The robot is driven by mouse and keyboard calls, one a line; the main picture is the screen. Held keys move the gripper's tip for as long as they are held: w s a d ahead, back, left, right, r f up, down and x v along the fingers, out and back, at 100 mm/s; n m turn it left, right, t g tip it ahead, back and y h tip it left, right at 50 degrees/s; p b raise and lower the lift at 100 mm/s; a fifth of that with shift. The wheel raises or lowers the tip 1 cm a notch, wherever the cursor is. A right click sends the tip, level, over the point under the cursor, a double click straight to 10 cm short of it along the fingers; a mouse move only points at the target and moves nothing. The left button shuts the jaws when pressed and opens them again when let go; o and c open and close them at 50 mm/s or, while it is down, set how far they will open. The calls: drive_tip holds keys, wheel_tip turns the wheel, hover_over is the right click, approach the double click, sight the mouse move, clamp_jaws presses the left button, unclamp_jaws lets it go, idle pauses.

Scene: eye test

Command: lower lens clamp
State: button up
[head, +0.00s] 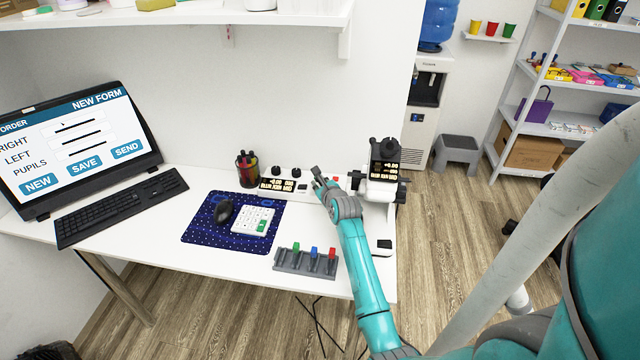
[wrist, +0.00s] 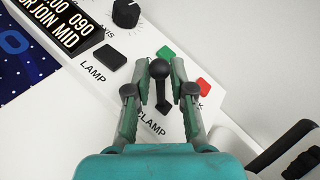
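The lens clamp is a black lever with a round knob (wrist: 160,69) on a white control panel (wrist: 120,115), above the partly covered label CLAMP. In the wrist view the knob is toward the top and the lever's stem runs down from it. My gripper (wrist: 160,63) has its two grey-green fingers on either side of the knob. The fingers are apart, with very little space beside the knob; I cannot tell whether they touch it. In the head view my gripper (head: 322,180) is at the panel beside the black-and-white lens device (head: 382,185) and hides the lever.
Close to the fingers are a green button (wrist: 166,53), a red button (wrist: 204,86), a black lamp switch (wrist: 109,60) and a black dial (wrist: 126,13). A peg rack (head: 290,262), mouse (head: 223,213) and pen cup (head: 247,172) stand on the white desk (head: 150,260).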

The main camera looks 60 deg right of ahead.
clamp_jaws()
drive_tip(key=shift+s+d+r+m+t, duration=0.15)
drive_tip(key=shift+s+m+t, duration=0.1)
drive_tip(key=shift+m+t, duration=0.2)
drive_tip(key=shift+s+d+r+m+t, duration=0.1)
drive_tip(key=shift+s+r+m+t, duration=0.1)
drive_tip(key=shift+m+t, duration=0.25)
unclamp_jaws()
drive_tip(key=shift+f, duration=0.1)
